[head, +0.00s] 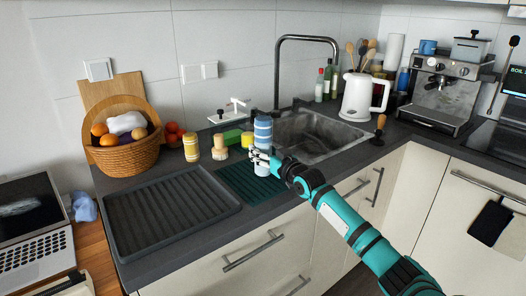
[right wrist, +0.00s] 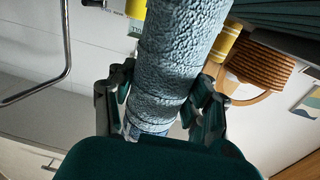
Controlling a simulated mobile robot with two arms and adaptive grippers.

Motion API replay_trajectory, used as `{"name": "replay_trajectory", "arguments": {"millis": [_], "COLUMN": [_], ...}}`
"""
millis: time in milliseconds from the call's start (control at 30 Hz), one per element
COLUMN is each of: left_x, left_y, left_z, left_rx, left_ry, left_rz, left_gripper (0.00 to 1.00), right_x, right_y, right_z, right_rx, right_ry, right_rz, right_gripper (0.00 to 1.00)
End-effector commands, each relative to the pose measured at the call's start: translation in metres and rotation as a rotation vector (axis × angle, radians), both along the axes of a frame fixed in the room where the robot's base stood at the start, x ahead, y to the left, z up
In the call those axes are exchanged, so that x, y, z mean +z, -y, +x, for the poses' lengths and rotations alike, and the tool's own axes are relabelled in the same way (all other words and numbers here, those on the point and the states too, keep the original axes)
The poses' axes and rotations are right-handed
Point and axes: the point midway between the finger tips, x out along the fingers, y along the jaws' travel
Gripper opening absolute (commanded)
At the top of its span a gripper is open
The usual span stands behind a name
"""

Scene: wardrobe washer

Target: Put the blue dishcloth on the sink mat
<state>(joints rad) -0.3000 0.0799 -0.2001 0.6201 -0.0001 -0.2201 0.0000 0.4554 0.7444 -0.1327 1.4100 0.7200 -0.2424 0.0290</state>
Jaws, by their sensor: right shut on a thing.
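The blue dishcloth (head: 263,132) is an upright roll with paler bands in the head view. My right gripper (head: 264,158) is shut around its lower part. In the right wrist view the roll (right wrist: 180,45) has a rough, towel-like surface and passes between the two fingers (right wrist: 163,95). The sink mat (head: 231,185) is dark green and ribbed, on the counter left of the sink. The roll stands over the mat's right end; I cannot tell whether its lower end touches it. My left gripper is not in view.
A dark ribbed drainer tray (head: 170,216) lies left of the mat. The sink (head: 318,133) and faucet (head: 278,75) are close on the right.

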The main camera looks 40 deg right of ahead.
Motion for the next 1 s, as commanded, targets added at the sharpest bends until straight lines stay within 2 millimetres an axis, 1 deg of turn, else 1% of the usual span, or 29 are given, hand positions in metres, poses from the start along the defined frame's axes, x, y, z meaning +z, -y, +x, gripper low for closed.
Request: {"name": "replay_trajectory", "arguments": {"millis": [33, 100, 467, 500, 700, 1000], "left_x": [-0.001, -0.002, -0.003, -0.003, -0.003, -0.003], "left_y": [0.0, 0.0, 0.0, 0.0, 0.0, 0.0], "left_z": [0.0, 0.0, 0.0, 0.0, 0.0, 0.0], "left_rx": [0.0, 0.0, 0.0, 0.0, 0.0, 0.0], "left_ry": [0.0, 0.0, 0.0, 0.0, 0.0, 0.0], "left_rz": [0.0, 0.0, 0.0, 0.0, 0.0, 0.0], "left_gripper": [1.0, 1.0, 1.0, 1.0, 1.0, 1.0], "right_x": [-0.005, -0.007, -0.015, -0.015, -0.017, -0.018], "right_y": [0.0, 0.0, -0.001, -0.002, -0.002, -0.002], "right_z": [0.0, 0.0, 0.0, 0.0, 0.0, 0.0], "right_rx": [0.0, 0.0, 0.002, 0.002, 0.002, 0.002], "right_ry": [-0.006, -0.007, -0.018, -0.019, -0.023, -0.026], "right_rz": [0.001, 0.001, 0.004, 0.004, 0.006, 0.009], "right_gripper": [0.15, 0.15, 0.15, 0.52, 0.77, 0.77]}}
